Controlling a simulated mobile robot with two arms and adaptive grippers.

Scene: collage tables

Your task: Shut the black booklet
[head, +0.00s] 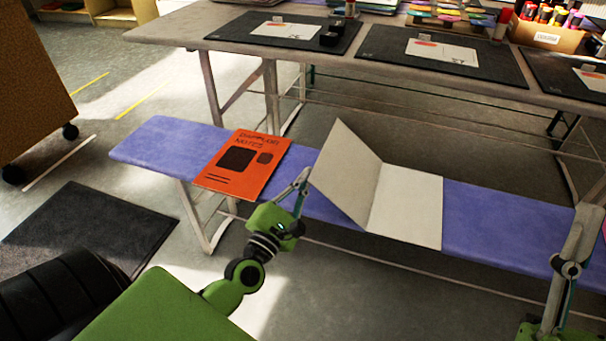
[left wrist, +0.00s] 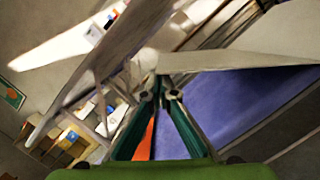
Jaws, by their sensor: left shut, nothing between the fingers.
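An open booklet (head: 408,205) lies on the blue bench, its right half flat with a blank pale inner face. Its left half (head: 345,170) stands tilted up and leans to the left. No black outer face shows in the head view. My left gripper (head: 304,176) is shut and empty, close to the left edge of the raised half; I cannot tell whether it touches. In the left wrist view the fingertips (left wrist: 160,82) meet just below a pale panel. My right gripper (head: 588,212) stands at the right edge, over the bench's front; its finger gap is not clear.
An orange notes booklet (head: 243,164) lies shut on the blue bench (head: 160,143), left of my left gripper. A long table (head: 340,60) with dark mats and craft supplies stands behind. Bare bench (head: 485,215) shows right of the open booklet.

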